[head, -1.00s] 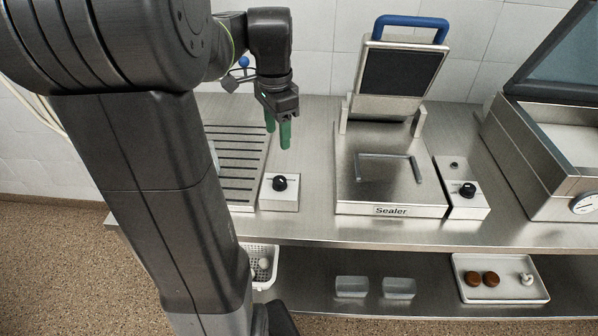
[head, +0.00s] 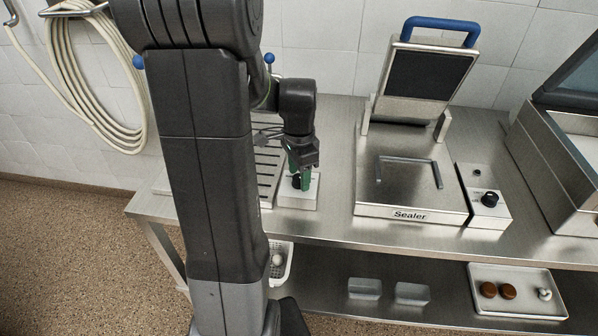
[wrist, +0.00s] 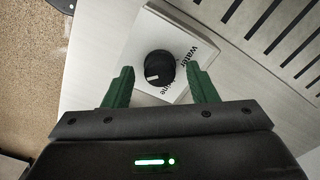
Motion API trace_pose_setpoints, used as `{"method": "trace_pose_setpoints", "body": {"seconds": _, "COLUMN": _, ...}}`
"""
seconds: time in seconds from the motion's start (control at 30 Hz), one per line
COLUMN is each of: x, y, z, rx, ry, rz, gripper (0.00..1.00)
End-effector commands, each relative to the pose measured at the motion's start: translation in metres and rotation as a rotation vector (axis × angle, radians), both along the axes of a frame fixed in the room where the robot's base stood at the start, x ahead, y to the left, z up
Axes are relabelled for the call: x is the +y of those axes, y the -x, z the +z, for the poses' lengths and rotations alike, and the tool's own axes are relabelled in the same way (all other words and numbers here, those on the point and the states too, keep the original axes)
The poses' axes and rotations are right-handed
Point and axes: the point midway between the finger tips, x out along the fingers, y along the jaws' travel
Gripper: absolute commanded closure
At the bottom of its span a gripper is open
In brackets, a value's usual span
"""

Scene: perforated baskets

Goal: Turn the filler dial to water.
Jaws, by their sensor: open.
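The filler dial is a black round knob (wrist: 159,66) on a white box (wrist: 185,28). In the wrist view the box's print reads "Water" above another word that the knob partly hides. A small pale mark sits on the knob's left side. My gripper (wrist: 160,84) is open, with one green finger on each side of the knob and visible gaps between. In the head view my gripper (head: 300,182) is low over the white box (head: 311,199), and its green fingers partly hide the knob.
A slatted steel drainer (head: 268,170) lies left of the box. The sealer (head: 405,190) with its raised lid stands to the right, with a second knob box (head: 485,205) beside it. Bare counter (head: 338,190) separates the filler box from the sealer. A lower shelf holds a tray (head: 515,306).

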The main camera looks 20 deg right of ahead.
Motion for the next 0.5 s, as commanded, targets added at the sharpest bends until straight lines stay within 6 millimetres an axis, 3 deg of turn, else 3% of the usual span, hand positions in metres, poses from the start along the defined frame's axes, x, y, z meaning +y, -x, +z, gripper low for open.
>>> {"method": "trace_pose_setpoints", "body": {"seconds": 0.17, "x": 0.0000, "y": 0.0000, "z": 0.0001, "rx": 0.000, "ry": 0.000, "rz": 0.000, "gripper": 0.48}}
{"method": "trace_pose_setpoints", "body": {"seconds": 0.4, "x": 0.0000, "y": 0.0001, "z": 0.0003, "rx": 0.000, "ry": 0.000, "rz": 0.000, "gripper": 0.93}}
{"method": "trace_pose_setpoints", "body": {"seconds": 0.5, "x": 0.0000, "y": 0.0000, "z": 0.0003, "rx": 0.000, "ry": 0.000, "rz": 0.001, "gripper": 0.93}}
